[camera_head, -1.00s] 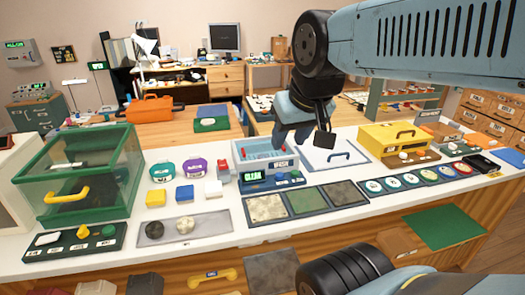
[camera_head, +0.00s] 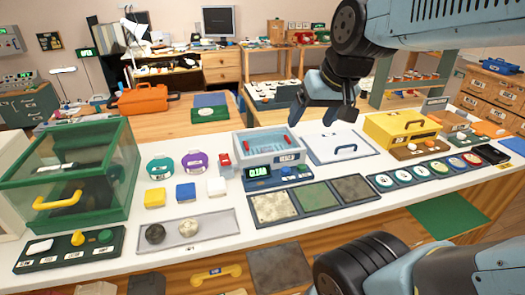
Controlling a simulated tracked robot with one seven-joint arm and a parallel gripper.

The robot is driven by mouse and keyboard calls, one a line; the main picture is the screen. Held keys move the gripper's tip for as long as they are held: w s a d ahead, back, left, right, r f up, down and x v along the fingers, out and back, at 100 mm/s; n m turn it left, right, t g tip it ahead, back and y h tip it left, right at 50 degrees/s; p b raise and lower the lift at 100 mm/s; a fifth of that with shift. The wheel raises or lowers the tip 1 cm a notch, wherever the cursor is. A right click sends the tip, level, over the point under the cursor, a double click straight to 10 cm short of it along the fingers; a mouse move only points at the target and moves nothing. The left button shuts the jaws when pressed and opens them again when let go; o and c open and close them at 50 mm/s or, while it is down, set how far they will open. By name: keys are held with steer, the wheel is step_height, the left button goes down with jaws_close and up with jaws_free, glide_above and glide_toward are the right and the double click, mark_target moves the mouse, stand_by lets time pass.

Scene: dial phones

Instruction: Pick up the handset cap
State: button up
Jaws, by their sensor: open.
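My gripper (camera_head: 325,110) is open and empty, in the air above the back of the white counter, between the tray with the clear top and the flat white lidded panel. I cannot tell for sure which thing is the handset cap. A yellow handset-shaped piece (camera_head: 216,273) lies low in front of the counter. Round lidded pieces, one teal (camera_head: 160,167) and one purple (camera_head: 194,162), sit on the counter to the left of my gripper. A dark round knob (camera_head: 155,234) and a pale one (camera_head: 188,228) lie on a grey tray (camera_head: 218,238). My gripper touches none of these.
A green-framed glass case (camera_head: 120,150) stands at left. A tray with a clear top (camera_head: 268,146) sits behind a blue display unit (camera_head: 258,171) reading "CLEAR". The white panel (camera_head: 345,147) and a yellow box (camera_head: 400,130) stand at right. Three textured tiles (camera_head: 313,196) lie in front.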

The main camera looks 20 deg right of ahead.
steer(key=shift+o, duration=0.5)
steer(key=w+a+f+m+g, duration=0.1)
steer(key=w+f+m, duration=0.1)
steer(key=w+f, duration=0.7)
steer(key=w, duration=0.4)
steer(key=shift+a+y, duration=0.3)
steer(key=w+f+h, duration=0.1)
steer(key=w+f, duration=0.1)
steer(key=w, duration=0.1)
steer(key=w+f+m+h, duration=0.1)
steer(key=w+f, duration=0.2)
steer(key=w, duration=0.1)
steer(key=w+a+f+m+t+h, duration=0.1)
steer(key=w+f, duration=0.2)
steer(key=w, duration=0.1)
steer(key=shift+w+f+h, duration=0.1)
steer(key=shift+f+h, duration=0.1)
steer(key=shift+h, duration=0.2)
steer(key=w, duration=0.1)
glide_toward(267, 149)
steer(key=shift+w+d+f, duration=0.1)
steer(key=shift+d+f, duration=0.1)
steer(key=shift+f, duration=0.6)
steer(key=shift+w+d+f, duration=0.15)
steer(key=shift+f, duration=0.7)
steer(key=shift+w+x, duration=0.15)
steer(key=shift+x, duration=1.15)
steer(key=shift+w+x, duration=0.15)
steer(key=shift+x, duration=1.2)
